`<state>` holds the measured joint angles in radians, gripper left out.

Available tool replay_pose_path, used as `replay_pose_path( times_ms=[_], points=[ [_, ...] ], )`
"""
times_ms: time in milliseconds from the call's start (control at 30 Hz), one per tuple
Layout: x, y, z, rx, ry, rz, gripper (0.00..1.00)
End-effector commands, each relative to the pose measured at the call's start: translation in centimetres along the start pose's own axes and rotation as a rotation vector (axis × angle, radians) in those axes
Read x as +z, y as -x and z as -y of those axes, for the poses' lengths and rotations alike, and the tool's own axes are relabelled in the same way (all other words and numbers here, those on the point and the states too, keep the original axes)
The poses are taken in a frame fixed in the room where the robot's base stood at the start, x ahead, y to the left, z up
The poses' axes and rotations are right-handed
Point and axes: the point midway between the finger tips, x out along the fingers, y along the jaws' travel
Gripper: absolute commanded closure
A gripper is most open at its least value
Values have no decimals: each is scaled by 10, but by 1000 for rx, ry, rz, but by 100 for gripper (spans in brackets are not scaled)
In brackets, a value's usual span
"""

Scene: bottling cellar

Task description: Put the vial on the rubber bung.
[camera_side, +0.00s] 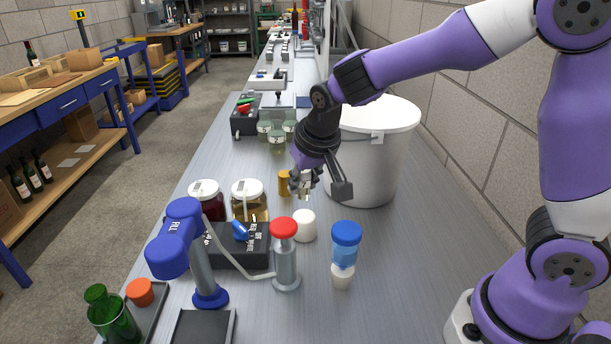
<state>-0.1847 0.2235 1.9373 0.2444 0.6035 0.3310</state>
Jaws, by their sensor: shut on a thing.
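My gripper (304,187) points down over the bench in front of the white bucket. It is shut on a small pale, glassy thing, which I take for the vial; the fingers hide most of it. A short orange plug (140,292) sits at the front left beside the green bottle and looks like a rubber bung. A white rounded cylinder (304,226) stands on the bench just in front of my gripper; I cannot tell whether it is a bung too. An amber cylinder (284,183) stands close to the left of my fingers.
A white bucket (372,150) stands behind my gripper. Two white-lidded jars (249,203), a blue-headed device (184,235), a red-topped post (285,262) and a blue-capped item (346,245) crowd the front. A green bottle (113,318) stands front left. Bench right of the blue-capped item is clear.

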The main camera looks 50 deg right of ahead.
Motion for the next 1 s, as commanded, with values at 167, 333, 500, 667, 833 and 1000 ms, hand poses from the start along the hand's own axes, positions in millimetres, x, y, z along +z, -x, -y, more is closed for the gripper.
replay_pose_path(
  times_ms=[167,333,500,667,833,1000],
  points=[
    [6,-19,-2,1,2,3,100],
    [14,-38,-2,-1,1,1,100],
    [14,-39,-1,-2,0,-2,100],
    [15,-41,-1,-1,0,-1,100],
    [16,-42,-1,-2,0,-1,42],
    [16,-42,-1,-2,0,-1,42]
  ],
)
